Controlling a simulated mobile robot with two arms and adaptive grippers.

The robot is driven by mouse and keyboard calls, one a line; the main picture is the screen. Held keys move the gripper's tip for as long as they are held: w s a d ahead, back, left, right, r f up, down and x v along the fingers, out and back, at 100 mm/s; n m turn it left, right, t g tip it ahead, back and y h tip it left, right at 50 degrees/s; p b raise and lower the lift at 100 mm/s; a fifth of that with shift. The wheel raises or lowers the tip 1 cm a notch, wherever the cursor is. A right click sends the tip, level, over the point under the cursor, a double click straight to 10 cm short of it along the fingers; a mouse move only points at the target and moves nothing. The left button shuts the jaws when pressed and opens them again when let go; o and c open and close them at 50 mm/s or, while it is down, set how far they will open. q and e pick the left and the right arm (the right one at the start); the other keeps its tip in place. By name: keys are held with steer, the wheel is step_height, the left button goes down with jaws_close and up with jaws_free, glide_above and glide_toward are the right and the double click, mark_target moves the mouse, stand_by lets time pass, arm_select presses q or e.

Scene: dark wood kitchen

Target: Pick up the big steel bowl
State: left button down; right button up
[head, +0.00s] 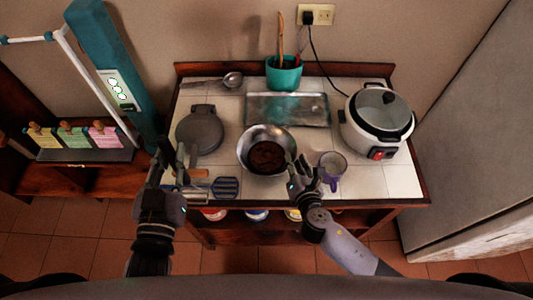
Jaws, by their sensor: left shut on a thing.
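The big steel bowl (284,137) stands upright on the white tiled counter, with a dark brown mass inside. My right gripper (305,172) is at the bowl's near right rim, between it and a clear cup with a purple handle (332,181). Its fingers look spread; whether they touch the rim is unclear. My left gripper (171,157) is at the counter's left edge, well apart from the bowl. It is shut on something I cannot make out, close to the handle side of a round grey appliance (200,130).
A metal tray (287,109) and a teal utensil pot (284,73) are behind the bowl. A white cooker (378,122) stands right. A ladle (232,80) lies back left. A blue-black slotted utensil head (226,187) lies front left. Bare tiles show at front right.

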steer(key=shift+x, duration=2.1)
jaws_close()
steer(key=shift+r, duration=0.1)
